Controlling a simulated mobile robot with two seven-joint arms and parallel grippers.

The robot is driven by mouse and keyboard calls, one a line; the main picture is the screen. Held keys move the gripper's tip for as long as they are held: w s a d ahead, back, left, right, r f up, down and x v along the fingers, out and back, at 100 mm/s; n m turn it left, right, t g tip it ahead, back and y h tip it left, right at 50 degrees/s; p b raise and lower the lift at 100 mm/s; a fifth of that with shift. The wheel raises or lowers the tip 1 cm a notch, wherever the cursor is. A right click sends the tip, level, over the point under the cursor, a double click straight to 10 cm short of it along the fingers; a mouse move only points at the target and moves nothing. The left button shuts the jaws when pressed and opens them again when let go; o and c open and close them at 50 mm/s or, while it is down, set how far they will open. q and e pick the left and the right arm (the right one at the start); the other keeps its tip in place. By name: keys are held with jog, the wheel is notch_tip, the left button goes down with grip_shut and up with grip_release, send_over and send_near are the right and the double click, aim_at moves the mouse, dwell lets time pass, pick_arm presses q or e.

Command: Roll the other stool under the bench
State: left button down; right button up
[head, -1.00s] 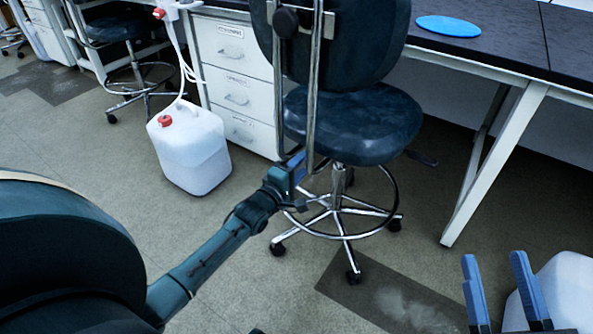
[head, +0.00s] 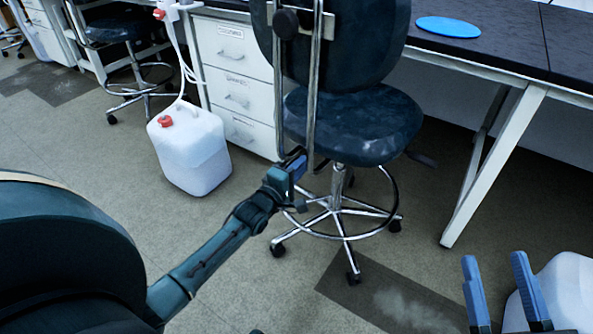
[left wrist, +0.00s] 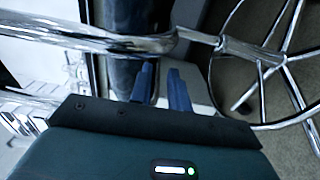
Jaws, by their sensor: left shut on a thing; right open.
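A dark blue stool (head: 352,118) with a padded back, chrome foot ring and castors stands upright in front of the bench (head: 477,50). Its back faces me, and its seat is partly beside the white drawers. My left gripper (head: 297,160) is shut on the chrome back bar (head: 312,95) of the stool, low down near seat height. The left wrist view shows its blue fingers (left wrist: 160,80) close together by a chrome bar; the exact contact is hidden. My right gripper (head: 497,262) is open and empty at the lower right.
White drawers (head: 236,95) stand behind the stool on the left. A white canister (head: 190,150) with a red cap is left of it. A slanted bench leg (head: 492,170) stands on the right. Another stool (head: 118,28) is far left. A second white container (head: 570,290) is lower right.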

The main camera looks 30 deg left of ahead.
pick_arm(q)
jog(key=shift+f, duration=0.25)
dwell(0.4)
